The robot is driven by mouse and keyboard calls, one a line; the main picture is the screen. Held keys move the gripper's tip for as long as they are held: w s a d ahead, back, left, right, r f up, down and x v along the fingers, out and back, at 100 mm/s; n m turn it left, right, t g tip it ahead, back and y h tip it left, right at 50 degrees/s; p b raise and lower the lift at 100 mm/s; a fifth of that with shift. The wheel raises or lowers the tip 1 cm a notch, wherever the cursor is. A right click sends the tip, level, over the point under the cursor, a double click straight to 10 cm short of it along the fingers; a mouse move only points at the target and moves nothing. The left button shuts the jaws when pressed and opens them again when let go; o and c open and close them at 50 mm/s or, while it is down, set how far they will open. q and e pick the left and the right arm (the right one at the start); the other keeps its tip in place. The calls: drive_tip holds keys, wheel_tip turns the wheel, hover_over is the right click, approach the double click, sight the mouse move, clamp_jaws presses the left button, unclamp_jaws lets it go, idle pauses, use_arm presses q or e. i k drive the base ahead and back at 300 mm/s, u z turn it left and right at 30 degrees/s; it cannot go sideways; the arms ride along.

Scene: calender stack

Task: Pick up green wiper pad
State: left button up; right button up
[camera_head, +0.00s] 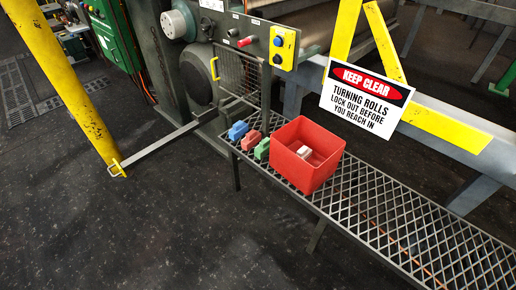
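The green wiper pad (262,149) lies on the metal grating shelf (387,222), close to the left side of a red bin (291,163). A red pad (251,140) lies to its left, and a blue pad (238,130) lies farther left and back in the same row. A small whitish block (305,152) is inside the red bin. Neither of my grippers shows in the head view.
A warning sign (366,98) hangs from the rail behind the shelf. A yellow post (66,80) stands at the left, with a bar (160,146) running from it toward the machine. Machine rolls and a control panel stand behind the shelf. The dark floor (130,225) in front is clear.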

sight(262, 149)
drive_tip(key=u, duration=1.65)
drive_tip(key=i, duration=1.3)
drive_tip(key=z, duration=3.7)
